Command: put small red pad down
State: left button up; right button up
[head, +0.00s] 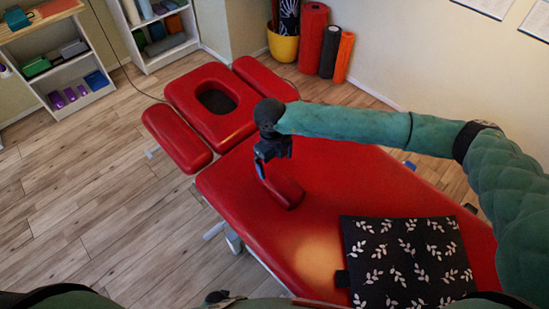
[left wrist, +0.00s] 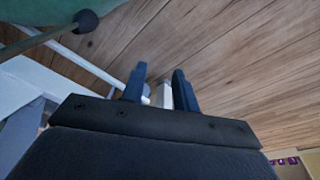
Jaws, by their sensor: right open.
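The small red pad (head: 284,190) is on the red massage table (head: 330,160), a little in front of the headrest end in the head view. It is the same red as the table, so its outline is hard to tell. My right gripper (head: 260,168) is open and points down at the pad's far left end. Its fingers hide part of that end, and I cannot tell whether they touch it. My left gripper (left wrist: 160,76) shows in the left wrist view with its two fingers apart and nothing between them, above the wooden floor.
A black cushion with white leaves (head: 405,262) lies on the table's near right part. The face-hole headrest (head: 210,100) is at the far end. Shelves (head: 75,75) stand far left. Rolled mats (head: 312,38) and a yellow pot (head: 283,46) stand at the back wall.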

pick_arm(q)
jog(key=r, duration=0.1)
jog(key=w+d+r+b, duration=0.1)
jog(key=r, duration=0.1)
jog(key=shift+w, duration=0.2)
pick_arm(e)
notch_tip(320, 180, up, 3)
jog(key=shift+w+a, duration=0.1)
pick_arm(q)
jog(key=shift+w, duration=0.1)
